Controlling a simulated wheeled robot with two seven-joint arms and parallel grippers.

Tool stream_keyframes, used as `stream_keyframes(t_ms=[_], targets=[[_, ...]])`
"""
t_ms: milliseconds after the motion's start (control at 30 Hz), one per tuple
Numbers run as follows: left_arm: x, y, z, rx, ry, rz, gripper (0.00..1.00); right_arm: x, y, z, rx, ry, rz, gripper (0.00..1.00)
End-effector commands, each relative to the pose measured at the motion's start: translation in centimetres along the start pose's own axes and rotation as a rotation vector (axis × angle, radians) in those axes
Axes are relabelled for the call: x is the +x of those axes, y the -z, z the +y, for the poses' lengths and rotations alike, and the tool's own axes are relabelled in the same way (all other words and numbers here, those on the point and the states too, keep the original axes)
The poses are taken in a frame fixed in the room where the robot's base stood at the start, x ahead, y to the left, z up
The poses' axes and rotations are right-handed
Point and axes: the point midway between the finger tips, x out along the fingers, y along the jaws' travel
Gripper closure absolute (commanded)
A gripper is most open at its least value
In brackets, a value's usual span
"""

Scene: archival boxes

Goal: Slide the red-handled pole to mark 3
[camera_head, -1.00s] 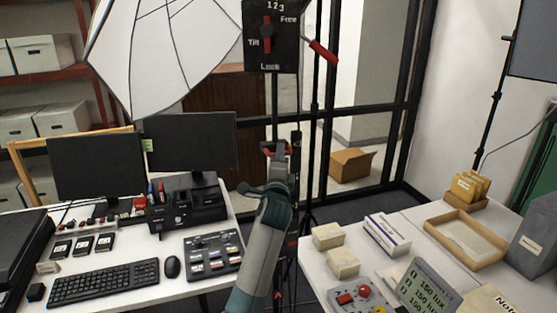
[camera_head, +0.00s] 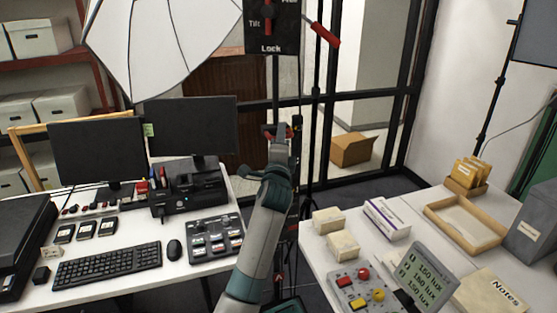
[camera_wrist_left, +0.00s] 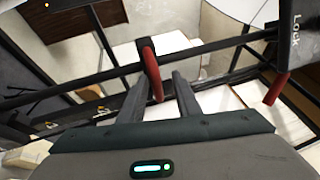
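A black panel (camera_head: 272,30) at the top of the head view reads Tilt and Lock; its top is cut off, and the number marks are out of sight. A red handle (camera_head: 321,33) slants down at its right; a red handle also shows in the wrist view (camera_wrist_left: 273,90). Another red handle (camera_wrist_left: 152,70) stands at the fingertips of my left gripper (camera_wrist_left: 163,84). The gripper (camera_head: 279,137) is open, with the handle's lower end between its fingers; contact is unclear. Dark poles of a stand (camera_head: 312,110) rise behind it. My right gripper is not in view.
A white umbrella (camera_head: 165,45) hangs at upper left. The left desk (camera_head: 130,262) bears monitors, a keyboard and a control box. The right table (camera_head: 320,268) bears boxes, a wooden tray (camera_head: 430,213) and a lux display (camera_head: 425,275). A dark-framed glass wall (camera_head: 375,92) stands behind.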

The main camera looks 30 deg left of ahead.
Motion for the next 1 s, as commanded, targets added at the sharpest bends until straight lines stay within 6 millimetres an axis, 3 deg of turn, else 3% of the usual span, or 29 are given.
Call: stream_keyframes(t_ms=[267,800,1000], targets=[[-3.3,0.1,0.3,0.000,0.001,0.002,0.70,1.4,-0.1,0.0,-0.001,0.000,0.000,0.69],[-13.8,0.0,0.2,-0.001,0.004,0.001,0.70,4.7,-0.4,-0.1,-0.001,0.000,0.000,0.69],[-16.1,0.0,0.0,-0.001,0.003,0.000,0.70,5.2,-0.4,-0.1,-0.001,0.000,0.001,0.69]])
